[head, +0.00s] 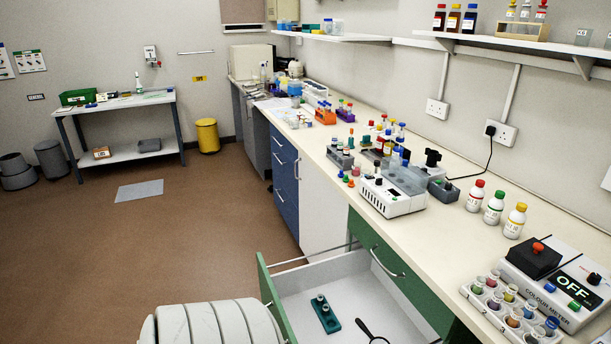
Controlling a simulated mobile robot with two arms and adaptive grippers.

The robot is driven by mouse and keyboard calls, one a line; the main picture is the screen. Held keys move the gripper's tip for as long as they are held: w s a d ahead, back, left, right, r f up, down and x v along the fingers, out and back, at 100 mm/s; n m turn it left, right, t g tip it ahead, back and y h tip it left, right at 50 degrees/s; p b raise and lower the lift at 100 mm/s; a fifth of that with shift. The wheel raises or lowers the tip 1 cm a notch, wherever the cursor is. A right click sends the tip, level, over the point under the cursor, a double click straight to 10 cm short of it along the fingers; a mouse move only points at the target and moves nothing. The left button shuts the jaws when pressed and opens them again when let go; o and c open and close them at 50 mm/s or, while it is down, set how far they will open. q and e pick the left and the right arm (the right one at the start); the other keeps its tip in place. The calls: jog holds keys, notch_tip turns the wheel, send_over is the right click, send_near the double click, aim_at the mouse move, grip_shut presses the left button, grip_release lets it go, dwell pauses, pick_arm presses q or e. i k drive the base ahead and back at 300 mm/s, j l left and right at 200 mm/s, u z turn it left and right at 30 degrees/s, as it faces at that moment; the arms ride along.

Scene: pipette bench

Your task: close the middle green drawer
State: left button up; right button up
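A green-fronted drawer (279,308) stands pulled far out from the bench, in the lower middle of the head view. Its pale inside (300,281) holds a teal rack (326,314) with small vials in it and a black-handled magnifier (372,333). Above it a shut green drawer front (404,282) with a curved metal handle is flush with the bench. The open drawer lies below that one; any drawer further down is hidden. Neither of my grippers shows in this view.
The bench top (446,224) carries a white instrument (393,195), capped bottles (493,207) and a colour meter (548,282) at its front right. Blue drawers (285,178) are shut further back. The brown floor (190,250) left of the open drawer is mostly clear.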

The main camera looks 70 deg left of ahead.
aim_at(354, 285)
jog(key=u, duration=2.3)
